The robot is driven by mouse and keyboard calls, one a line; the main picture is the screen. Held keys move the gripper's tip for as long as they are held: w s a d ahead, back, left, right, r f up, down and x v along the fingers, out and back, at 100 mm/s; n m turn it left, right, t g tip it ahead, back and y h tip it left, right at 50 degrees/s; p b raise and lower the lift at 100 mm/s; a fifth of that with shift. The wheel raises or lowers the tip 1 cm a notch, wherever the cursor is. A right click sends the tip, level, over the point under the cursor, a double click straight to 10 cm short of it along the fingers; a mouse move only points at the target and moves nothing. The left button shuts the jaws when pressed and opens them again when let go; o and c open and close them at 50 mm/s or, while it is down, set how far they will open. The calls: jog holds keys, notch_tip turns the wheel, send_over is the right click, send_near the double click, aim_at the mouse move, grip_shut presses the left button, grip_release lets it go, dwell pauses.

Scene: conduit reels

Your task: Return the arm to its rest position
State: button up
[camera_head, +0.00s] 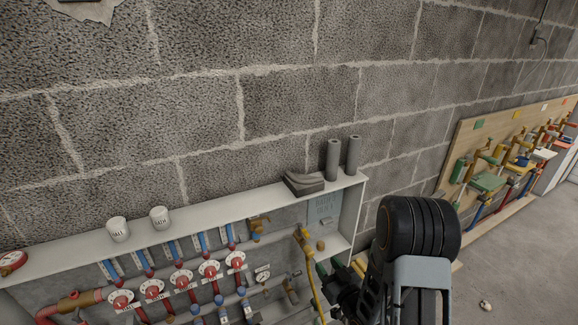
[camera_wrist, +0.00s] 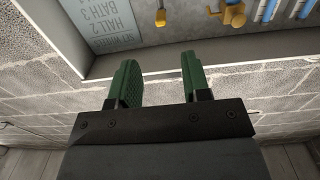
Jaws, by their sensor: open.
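My gripper (camera_wrist: 160,78) shows in the wrist view with two green fingers spread apart and nothing between them. In the head view my gripper (camera_head: 331,272) is partly hidden by my dark arm links, at the right end of the open white cabinet (camera_head: 346,207). Its green fingertips are close to the yellow pipe (camera_head: 311,272); I cannot tell whether they touch it. In the wrist view the cabinet interior with a lettered grey card (camera_wrist: 112,22) lies beyond the fingers.
Red-handled valves (camera_head: 181,279) and pipes fill the cabinet. Its top carries two white cups, one being the left cup (camera_head: 118,229), a dark grey block (camera_head: 304,184) and two grey cylinders (camera_head: 343,158). A wooden tool board (camera_head: 462,144) leans at the right. Open floor (camera_head: 520,250) lies in front of it.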

jog(key=s+d+f+m+g+h, duration=0.3)
jog(key=s+d+f+g+h, duration=0.3)
jog(key=f+g, duration=0.4)
jog(key=s+a+r+g, duration=0.1)
jog(key=s+a+r, duration=0.2)
jog(key=r, duration=0.8)
jog(key=s+a+r+m+g, duration=0.1)
jog(key=s+r, duration=0.5)
jog(key=r, duration=0.6)
jog(key=shift+s+a+g, duration=0.3)
jog(key=shift+a+g, duration=0.3)
jog(key=shift+a, duration=0.3)
jog(key=shift+r, duration=0.1)
